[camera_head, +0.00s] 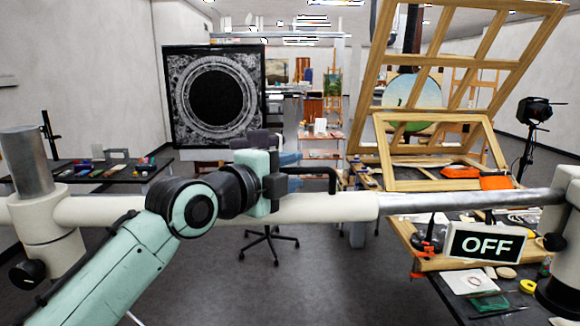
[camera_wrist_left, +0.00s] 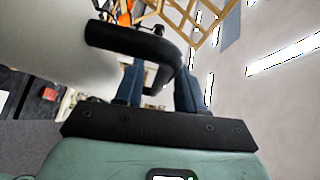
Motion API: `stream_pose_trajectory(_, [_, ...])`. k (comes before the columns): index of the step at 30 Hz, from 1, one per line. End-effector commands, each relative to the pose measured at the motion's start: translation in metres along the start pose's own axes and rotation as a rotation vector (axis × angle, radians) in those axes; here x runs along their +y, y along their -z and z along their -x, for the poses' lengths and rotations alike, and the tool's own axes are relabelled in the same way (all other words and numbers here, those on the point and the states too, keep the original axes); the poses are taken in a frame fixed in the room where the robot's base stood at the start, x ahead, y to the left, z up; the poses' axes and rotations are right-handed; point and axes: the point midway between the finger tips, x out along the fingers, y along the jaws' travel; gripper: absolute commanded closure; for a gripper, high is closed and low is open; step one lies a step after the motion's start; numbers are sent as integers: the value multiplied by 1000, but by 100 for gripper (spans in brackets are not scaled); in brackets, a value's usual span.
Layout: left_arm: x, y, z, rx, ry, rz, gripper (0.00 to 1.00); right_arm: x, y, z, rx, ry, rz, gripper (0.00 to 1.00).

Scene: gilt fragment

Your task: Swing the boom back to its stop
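The boom (camera_head: 330,207) is a thick cream tube lying level across the head view, with a bare metal rod (camera_head: 470,200) at its right. A cream joint with a metal post (camera_head: 25,162) stands at its left end. A black bent handle (camera_head: 325,171) rises from the boom near the middle; it also shows in the left wrist view (camera_wrist_left: 135,42). My left gripper (camera_head: 291,171) is at the handle's left part, with blue fingers apart above and below it. In the left wrist view the handle crosses before the fingers (camera_wrist_left: 160,88); contact is unclear. The boom's stop cannot be made out.
A workbench with tools and wooden frames (camera_head: 440,150) is at right. A dark ornate panel (camera_head: 213,97) stands behind, and a dark table (camera_head: 90,172) is at left.

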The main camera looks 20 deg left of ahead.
Motion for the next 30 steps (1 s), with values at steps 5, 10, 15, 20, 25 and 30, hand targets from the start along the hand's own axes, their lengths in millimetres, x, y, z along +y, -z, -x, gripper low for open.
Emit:
stream_pose_trajectory(5, [0, 0, -4, -1, 1, 1, 61, -1, 1, 1, 1, 0, 0, 66])
stream_pose_trajectory(10, [1, 0, -4, -1, 0, 1, 61, 0, 1, 1, 1, 0, 0, 66])
stream_pose_trajectory(15, [1, 0, -4, -1, 0, 0, 100, 0, 1, 1, 1, 0, 0, 66])
stream_pose_trajectory(20, [1, -2, -6, -6, -1, 1, 100, 0, 1, 1, 1, 0, 0, 66])
stream_pose_trajectory(25, [-3, -25, -31, -77, 4, 5, 100, 0, 1, 1, 1, 0, 0, 66])
stream_pose_trajectory(30, [-9, -61, -62, -181, 15, 12, 100, -1, 1, 1, 1, 0, 0, 66])
